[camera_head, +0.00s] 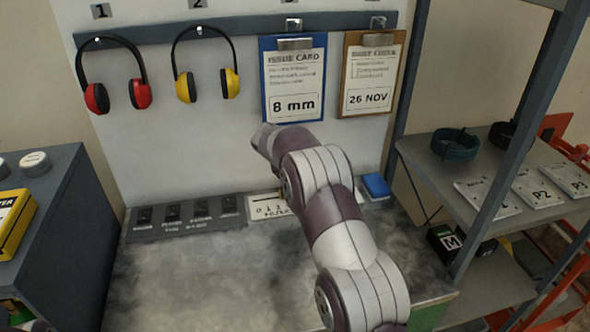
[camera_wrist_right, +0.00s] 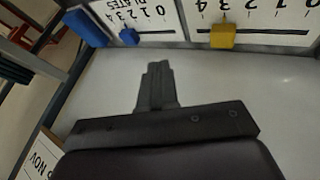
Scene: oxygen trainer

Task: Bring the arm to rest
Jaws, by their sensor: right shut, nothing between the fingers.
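My right arm reaches up from the lower right in the head view. Its gripper (camera_head: 264,138) is raised in front of the white back panel, just below the blue "ISSUE CARD" clipboard (camera_head: 293,75). In the right wrist view the gripper's fingers (camera_wrist_right: 156,85) are together with nothing between them, and bare panel shows behind them. My left gripper is not in view.
Red earmuffs (camera_head: 97,97), yellow earmuffs (camera_head: 186,87) and a brown clipboard (camera_head: 369,80) hang from the rail. Below is a grey worktop (camera_head: 200,280) with a switch strip (camera_head: 187,217). A shelf rack (camera_head: 440,175) stands right. The wrist view shows number scales with a yellow slider (camera_wrist_right: 223,36).

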